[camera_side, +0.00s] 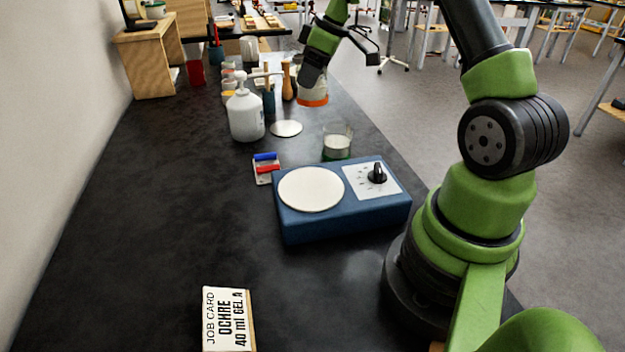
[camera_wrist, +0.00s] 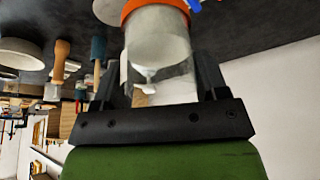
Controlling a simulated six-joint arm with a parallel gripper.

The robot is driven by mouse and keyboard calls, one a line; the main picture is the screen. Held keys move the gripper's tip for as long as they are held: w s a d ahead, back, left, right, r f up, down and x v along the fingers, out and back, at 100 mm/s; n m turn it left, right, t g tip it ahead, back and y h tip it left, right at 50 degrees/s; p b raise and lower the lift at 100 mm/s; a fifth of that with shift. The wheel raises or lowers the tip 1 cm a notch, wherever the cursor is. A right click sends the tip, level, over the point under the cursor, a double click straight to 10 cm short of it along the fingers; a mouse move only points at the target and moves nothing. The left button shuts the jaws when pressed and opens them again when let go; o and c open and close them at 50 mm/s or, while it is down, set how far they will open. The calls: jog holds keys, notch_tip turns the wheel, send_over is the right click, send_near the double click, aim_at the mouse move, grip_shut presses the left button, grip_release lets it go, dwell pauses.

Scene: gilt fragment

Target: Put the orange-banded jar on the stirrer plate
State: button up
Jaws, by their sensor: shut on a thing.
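The orange-banded jar (camera_side: 313,92) is in my gripper, held above the bench behind the stirrer plate. It is a clear jar with pale contents and an orange band at its lower end. In the wrist view the jar (camera_wrist: 160,45) sits between the two dark fingers, and my gripper (camera_wrist: 160,75) is shut on it. In the side view my gripper (camera_side: 313,78) is at the upper middle, partly hiding the jar. The stirrer plate (camera_side: 311,189) is a blue box with a round white top and a black knob, with nothing on the top.
A green-banded jar (camera_side: 337,141) stands just behind the stirrer plate. A white pump bottle (camera_side: 245,112), a pale disc (camera_side: 287,128) and a red-and-blue item (camera_side: 266,168) are to the left. A job card (camera_side: 229,318) stands in front. The bench's left front is clear.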

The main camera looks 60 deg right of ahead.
jog(key=s+a+r+n+g+y, duration=0.1)
jog(key=s+a+n, duration=0.4)
jog(key=a, duration=0.3)
jog(key=s+a+r+n+g+y, duration=0.15)
jog(key=s+a+n, duration=0.25)
jog(key=a, duration=0.4)
jog(key=shift+n, duration=0.4)
jog(key=shift+s+a+f, duration=0.15)
jog(key=shift+f, duration=1.45)
jog(key=shift+s+a+f, duration=0.15)
jog(key=shift+s+f, duration=0.05)
jog(key=shift+f, duration=1.45)
jog(key=shift+s+a+f, duration=0.15)
jog(key=shift+f, duration=1.45)
jog(key=shift+f, duration=0.1)
jog(key=o, duration=1)
